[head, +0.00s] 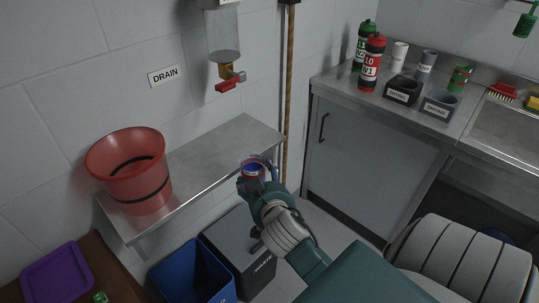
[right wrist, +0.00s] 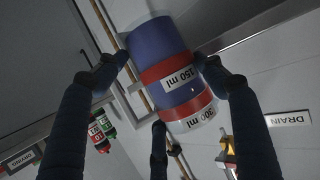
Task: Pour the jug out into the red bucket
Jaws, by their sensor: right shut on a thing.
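The red bucket (head: 148,190), with dark bands, stands upright at the left end of the steel shelf (head: 225,150). The jug (head: 252,171) is at the shelf's front edge, right of the bucket and apart from it. My right gripper (head: 258,184) is shut on it. In the right wrist view the jug (right wrist: 158,52) is clear, with blue contents and red bands marked 150 ml and 300 ml; the gripper's fingers close around its sides. Its exact tilt is hard to tell. My left gripper is not in view.
A clear tube with a red tap (head: 230,82) hangs on the wall above the shelf, beside a DRAIN sign (head: 164,75). A blue bin (head: 190,275) and a dark grey box (head: 240,250) stand below. The counter (head: 335,82) at right holds bottles. The shelf's middle is clear.

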